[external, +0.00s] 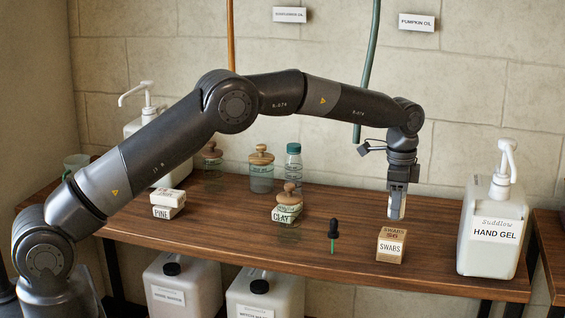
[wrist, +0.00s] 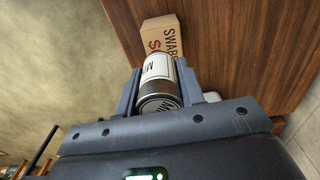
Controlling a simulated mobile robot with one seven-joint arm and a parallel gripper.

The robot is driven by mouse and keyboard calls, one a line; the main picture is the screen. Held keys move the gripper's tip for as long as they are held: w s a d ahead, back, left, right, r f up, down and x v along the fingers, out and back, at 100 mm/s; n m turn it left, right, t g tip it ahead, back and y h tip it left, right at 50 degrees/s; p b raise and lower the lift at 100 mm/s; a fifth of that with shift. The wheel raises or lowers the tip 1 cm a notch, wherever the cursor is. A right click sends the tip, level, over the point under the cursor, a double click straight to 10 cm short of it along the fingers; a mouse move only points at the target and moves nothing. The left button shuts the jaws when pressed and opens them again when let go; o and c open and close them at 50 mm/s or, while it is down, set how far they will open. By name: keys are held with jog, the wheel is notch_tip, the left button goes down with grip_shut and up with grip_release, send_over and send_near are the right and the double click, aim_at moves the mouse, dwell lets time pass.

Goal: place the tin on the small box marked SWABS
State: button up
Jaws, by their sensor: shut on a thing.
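My gripper (external: 398,196) is shut on the tin (external: 396,209), a small can with a white label. In the wrist view the tin (wrist: 160,70) lies between the two fingers (wrist: 158,90), with its label and a metal end showing. The small cardboard box marked SWABS (external: 391,248) stands on the wooden table near its front edge. In the external view the tin hangs just above the box's top in the picture, with a small gap. In the wrist view the box (wrist: 158,35) shows beyond the tin, partly hidden by it. Nothing shows on the box's top.
A HAND GEL pump bottle (external: 491,240) stands right of the box.

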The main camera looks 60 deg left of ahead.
jog(key=shift+w+a+f, duration=0.15)
jog(key=shift+a+f, duration=0.15)
jog(key=shift+f, duration=1.85)
jog(key=shift+f, duration=0.1)
jog(key=o, duration=1)
